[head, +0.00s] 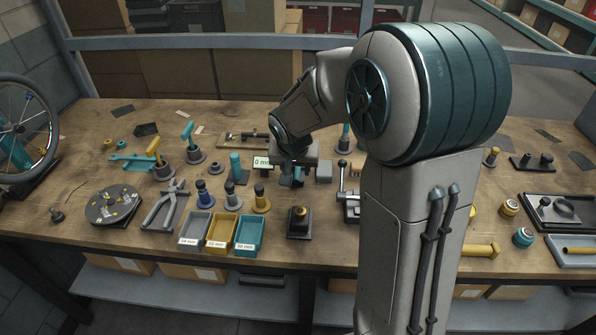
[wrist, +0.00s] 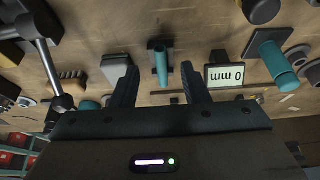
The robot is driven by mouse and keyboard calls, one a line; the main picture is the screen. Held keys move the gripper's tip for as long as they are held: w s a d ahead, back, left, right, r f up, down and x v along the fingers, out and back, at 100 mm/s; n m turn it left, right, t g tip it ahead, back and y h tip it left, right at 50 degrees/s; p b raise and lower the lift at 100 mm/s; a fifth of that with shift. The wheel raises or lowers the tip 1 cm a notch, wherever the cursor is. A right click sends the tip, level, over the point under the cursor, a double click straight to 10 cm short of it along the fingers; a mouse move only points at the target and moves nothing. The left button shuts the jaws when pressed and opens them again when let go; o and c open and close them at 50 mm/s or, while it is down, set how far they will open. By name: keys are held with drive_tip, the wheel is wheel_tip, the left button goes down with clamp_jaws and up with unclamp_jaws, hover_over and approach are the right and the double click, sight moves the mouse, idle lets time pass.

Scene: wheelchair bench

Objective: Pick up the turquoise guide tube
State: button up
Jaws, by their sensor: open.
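A slim turquoise tube (wrist: 161,65) shows in the wrist view on a small dark holder (wrist: 160,45), between the fingertips of my gripper (wrist: 160,72). The fingers are apart, with a gap on each side of the tube. In the head view my gripper (head: 293,180) hangs over the middle of the bench, and the tube is mostly hidden by it. A thicker turquoise cylinder (head: 235,163) stands on a dark base to the left; it also shows at the right of the wrist view (wrist: 279,68). I cannot tell the tube's height relative to the fingertips.
A display reading 0 mm (head: 261,163) stands close beside my gripper. A lever clamp (head: 348,198) is to its right. Grey, yellow and turquoise bins (head: 220,250) and a dark block with a brass knob (head: 299,228) are in front.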

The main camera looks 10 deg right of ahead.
sight(297, 178)
drive_tip(key=shift+x, duration=2.65)
drive_tip(key=shift+w, duration=0.1)
drive_tip(key=shift+c, duration=0.3)
clamp_jaws()
